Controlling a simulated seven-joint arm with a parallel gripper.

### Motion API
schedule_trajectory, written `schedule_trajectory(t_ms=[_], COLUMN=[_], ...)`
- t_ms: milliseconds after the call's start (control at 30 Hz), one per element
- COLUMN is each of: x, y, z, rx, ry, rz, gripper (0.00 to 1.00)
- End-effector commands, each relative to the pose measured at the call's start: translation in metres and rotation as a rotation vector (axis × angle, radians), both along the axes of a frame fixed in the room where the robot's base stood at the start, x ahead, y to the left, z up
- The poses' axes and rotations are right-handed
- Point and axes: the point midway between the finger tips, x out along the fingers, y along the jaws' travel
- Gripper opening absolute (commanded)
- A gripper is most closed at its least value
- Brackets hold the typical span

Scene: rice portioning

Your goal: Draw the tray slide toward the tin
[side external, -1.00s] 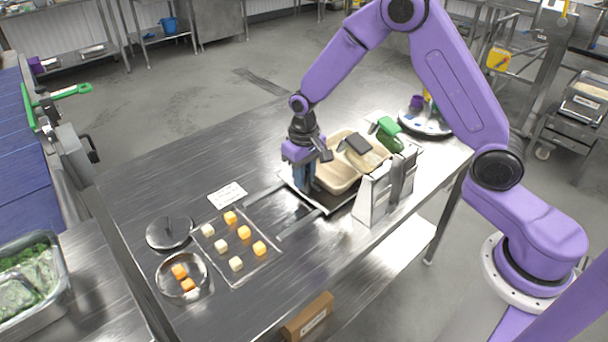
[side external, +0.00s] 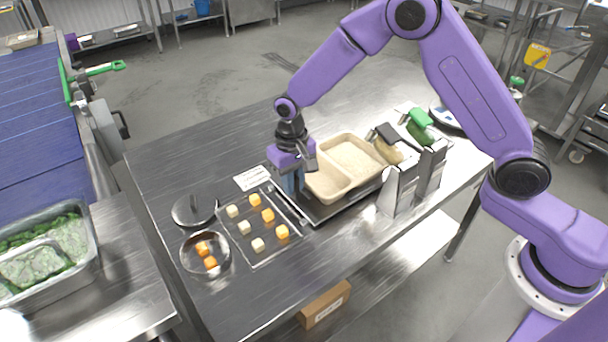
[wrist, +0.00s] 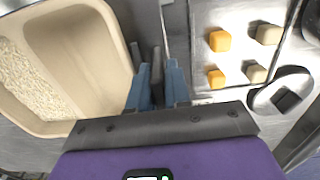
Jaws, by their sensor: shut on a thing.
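The tray slide (side external: 326,211) is a dark flat carrier on the steel table, with a beige two-compartment tray (side external: 349,192) on it. In the wrist view the beige tray (wrist: 118,45) has rice in its far compartment, and the near one looks empty. My gripper (side external: 292,188) points down at the slide's left end. Its blue fingers (wrist: 157,78) are shut on a grey upright handle (wrist: 157,62), partly hidden between them. The round metal tin (side external: 205,270) holds orange cubes and stands to the left, apart from the slide.
A clear-edged flat tray (side external: 262,262) with several orange and pale cubes lies between slide and tin. A dark round lid (side external: 194,210) and a white label card (side external: 252,178) lie nearby. Metal holders (side external: 400,186) with utensils stand right of the slide. The table's back left is clear.

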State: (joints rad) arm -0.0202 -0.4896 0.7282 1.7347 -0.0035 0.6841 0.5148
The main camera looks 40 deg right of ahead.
Motion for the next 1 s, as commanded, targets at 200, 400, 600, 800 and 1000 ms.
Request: schedule_trajectory(t_ms=[200, 400, 600, 800, 1000], x=[0.001, 0.001, 0.001, 0.001, 0.001], y=[0.008, 0.008, 0.007, 0.007, 0.007], z=[0.002, 0.002, 0.002, 0.021, 0.061], rx=[0.010, 0.010, 0.009, 0.011, 0.011], ry=[-0.010, -0.010, -0.009, -0.012, -0.013], rz=[0.004, 0.005, 0.005, 0.005, 0.004], gripper=[0.00, 0.23, 0.23, 0.23, 0.23])
